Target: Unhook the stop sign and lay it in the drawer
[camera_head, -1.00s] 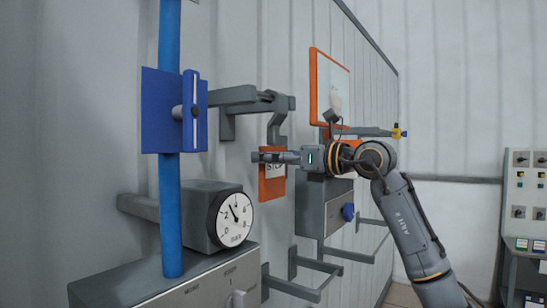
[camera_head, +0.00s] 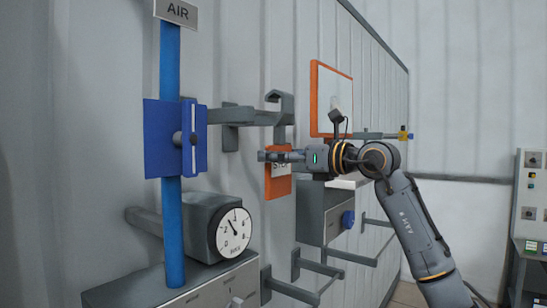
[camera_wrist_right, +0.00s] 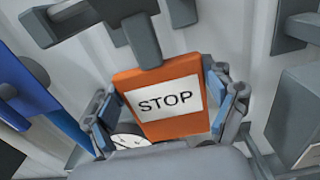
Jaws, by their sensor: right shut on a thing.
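The stop sign (camera_head: 278,187) is an orange plate with a white STOP label; it also shows in the right wrist view (camera_wrist_right: 160,128). A grey hook (camera_head: 282,101) rises from its top. In the head view, this hook's top stands above the grey wall bar (camera_head: 243,115); whether they touch I cannot tell. My right gripper (camera_head: 268,157) is shut on the sign, with a finger at each side edge in the wrist view (camera_wrist_right: 163,108). A grey box (camera_head: 215,287) with a labelled front is at lower left; I cannot tell which front is the drawer. My left gripper is not in view.
A blue post (camera_head: 172,230) with a blue clamp (camera_head: 175,138) and a round gauge (camera_head: 233,232) stand left of the sign. A grey box with a blue knob (camera_head: 347,220) is to the right. Grey rails (camera_head: 325,268) stick out below.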

